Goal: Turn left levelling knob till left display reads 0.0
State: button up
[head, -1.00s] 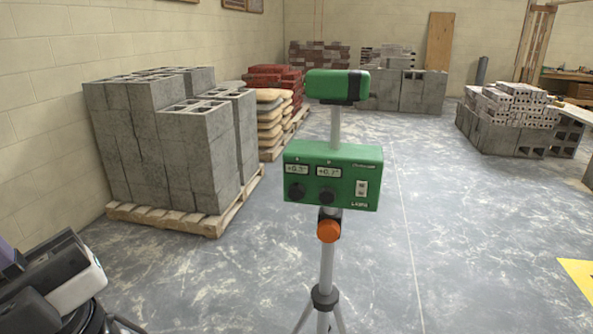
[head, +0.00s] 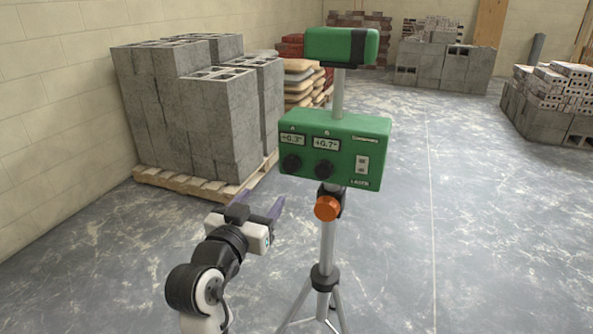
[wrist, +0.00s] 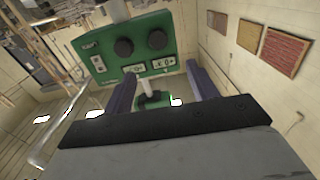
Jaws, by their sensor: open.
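The green laser box (head: 340,150) sits on a tripod. Its left display (head: 291,140) reads +0.3° under the letter A, and its right display (head: 326,144) reads +0.7° under B. The black left levelling knob (head: 291,163) is below the left display; the right knob (head: 324,169) is beside it. My gripper (head: 262,203) is open and empty, below and left of the box, clear of both knobs. In the wrist view the box appears upside down beyond my gripper's fingers (wrist: 160,82), with the left knob (wrist: 157,39) on the right.
The tripod (head: 325,275) stands below the box with an orange clamp knob (head: 327,208). A pallet (head: 190,183) of grey blocks (head: 195,110) stands behind on the left. A white switch (head: 362,165) is on the box's right side. The floor to the right is open.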

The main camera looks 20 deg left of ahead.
aim_at(290, 167)
jog(key=w+p, duration=0.1)
jog(key=w, duration=0.3)
jog(key=w+p, duration=0.1)
jog(key=w, duration=0.3)
jog(key=w+p, duration=0.1)
jog(key=w, duration=0.3)
jog(key=shift+w+d+f, duration=0.1)
jog(key=shift+w+d, duration=0.05)
jog(key=shift+d, duration=0.15)
jog(key=shift+w, duration=0.75)
jog(key=shift+c, duration=0.2)
jog(key=c, duration=0.9)
jog(key=shift+c, duration=0.2)
jog(key=shift+p, duration=0.35)
